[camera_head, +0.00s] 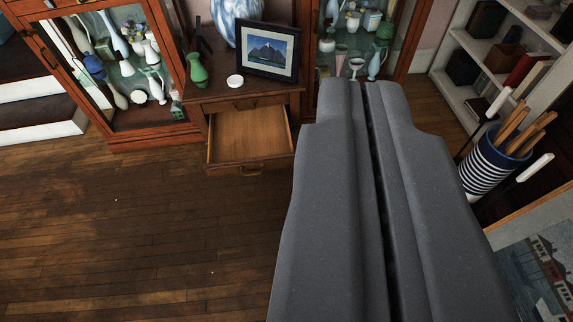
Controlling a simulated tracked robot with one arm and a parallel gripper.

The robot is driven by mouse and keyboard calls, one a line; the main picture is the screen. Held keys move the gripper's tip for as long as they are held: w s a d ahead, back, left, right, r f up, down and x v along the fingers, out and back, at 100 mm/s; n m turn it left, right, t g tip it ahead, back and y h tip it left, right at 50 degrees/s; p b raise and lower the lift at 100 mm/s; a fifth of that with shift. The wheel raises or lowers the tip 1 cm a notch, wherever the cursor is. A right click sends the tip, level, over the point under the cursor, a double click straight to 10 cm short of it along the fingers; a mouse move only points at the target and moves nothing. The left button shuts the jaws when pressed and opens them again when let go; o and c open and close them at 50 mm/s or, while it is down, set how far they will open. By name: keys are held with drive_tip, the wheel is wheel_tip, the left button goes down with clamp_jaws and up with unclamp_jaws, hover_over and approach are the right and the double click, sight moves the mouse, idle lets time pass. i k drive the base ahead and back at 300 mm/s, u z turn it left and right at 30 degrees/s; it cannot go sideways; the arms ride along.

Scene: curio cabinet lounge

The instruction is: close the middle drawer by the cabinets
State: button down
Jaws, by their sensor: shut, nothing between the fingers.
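A small brown wooden chest (246,98) stands between two glass-fronted cabinets. Its drawer (250,142) is pulled out toward me and looks empty inside. A handle shows on the drawer's front, and another handle sits on the closed drawer front just above it. My gripper (362,92) is large in the foreground, to the right of the open drawer and apart from it in the picture. Its two grey fingers are shut with nothing between them. The gripper hides the floor to the right of the drawer and part of the right cabinet's base.
The left cabinet (112,70) and the right cabinet (352,50) hold vases. A green vase (197,72), a white disc and a framed picture (268,50) stand on the chest. A striped container (491,165) and white shelves are at right. The wooden floor (120,230) at left is clear.

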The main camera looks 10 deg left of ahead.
sight(259, 138)
drive_tip(key=z, duration=0.1)
drive_tip(key=i, duration=1)
drive_tip(key=u, duration=0.05)
